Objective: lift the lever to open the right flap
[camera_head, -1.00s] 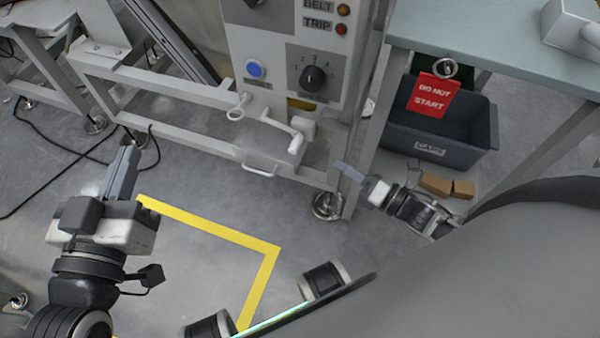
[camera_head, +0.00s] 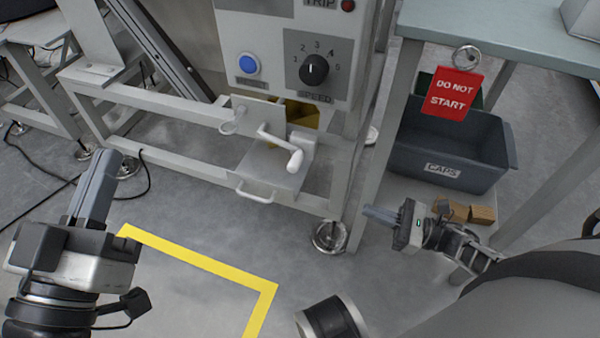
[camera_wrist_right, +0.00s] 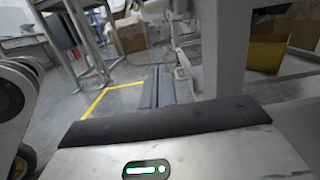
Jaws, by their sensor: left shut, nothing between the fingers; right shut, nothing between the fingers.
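A white crank-shaped lever (camera_head: 283,150) sticks out from the grey machine frame, below the control panel. A box-like grey part (camera_head: 270,172) with a bar handle (camera_head: 255,193) sits under it. I cannot tell which part is the right flap. My left gripper (camera_head: 108,160) is shut and empty, pointing up at the left, well away from the lever. My right gripper (camera_head: 368,212) is shut and empty, to the right of and below the lever, beside the machine's leg and apart from it. Its fingers also show in the right wrist view (camera_wrist_right: 158,75).
The control panel (camera_head: 285,60) has a blue button (camera_head: 248,65) and a black speed knob (camera_head: 313,69). A ring handle (camera_head: 231,122) is left of the lever. A red tag (camera_head: 452,93) hangs before a dark caps bin (camera_head: 445,150). Yellow tape (camera_head: 200,262) marks open floor.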

